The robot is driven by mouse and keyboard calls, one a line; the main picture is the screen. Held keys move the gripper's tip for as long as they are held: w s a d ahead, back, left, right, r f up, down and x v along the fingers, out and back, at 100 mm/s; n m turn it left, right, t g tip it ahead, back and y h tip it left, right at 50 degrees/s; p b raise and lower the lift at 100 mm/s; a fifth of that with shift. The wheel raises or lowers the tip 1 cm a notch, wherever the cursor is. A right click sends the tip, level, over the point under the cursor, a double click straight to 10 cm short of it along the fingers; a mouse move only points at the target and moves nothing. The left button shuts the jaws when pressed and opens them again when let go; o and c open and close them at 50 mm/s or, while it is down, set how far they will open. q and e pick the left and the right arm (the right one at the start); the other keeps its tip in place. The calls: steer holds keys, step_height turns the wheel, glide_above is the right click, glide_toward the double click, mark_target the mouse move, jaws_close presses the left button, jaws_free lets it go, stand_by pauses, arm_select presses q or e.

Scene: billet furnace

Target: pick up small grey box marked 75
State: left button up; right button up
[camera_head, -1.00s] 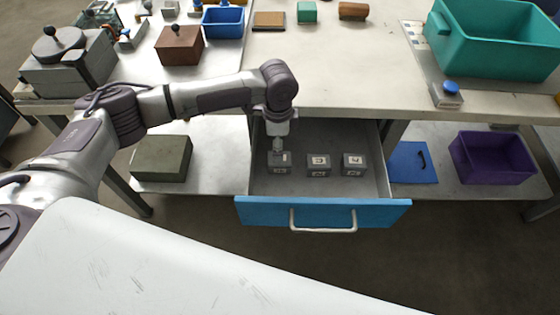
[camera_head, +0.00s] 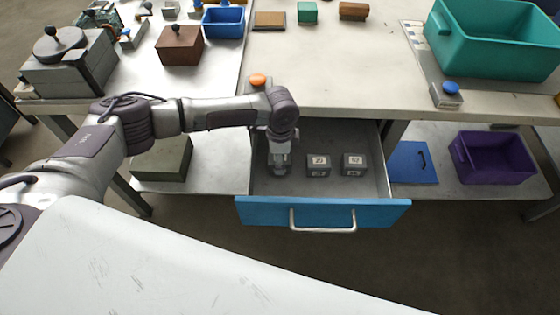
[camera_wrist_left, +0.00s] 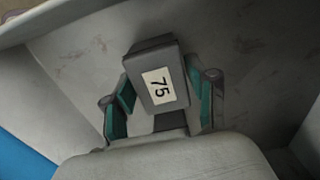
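The small grey box marked 75 (camera_wrist_left: 160,86) is in the left wrist view, with its white label facing the camera. My left gripper (camera_wrist_left: 160,108) has its two green-padded fingers apart, one on each side of this box. The box sits slightly turned between the pads, with some gap at the lower left, so the gripper looks open around it. In the head view my left gripper (camera_head: 279,164) points down into the left side of the open blue drawer (camera_head: 325,214) and hides the box. My right gripper is not in view.
Two other small grey labelled boxes stand in the drawer, a middle one (camera_head: 318,166) and a right one (camera_head: 353,165). The tabletop edge (camera_head: 330,112) overhangs the drawer's back. A purple bin (camera_head: 492,158) and a blue panel (camera_head: 412,163) lie on the lower shelf to the right.

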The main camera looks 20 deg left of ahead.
arm_select(q)
steer(key=c, duration=0.8)
steer(key=shift+r, duration=0.1)
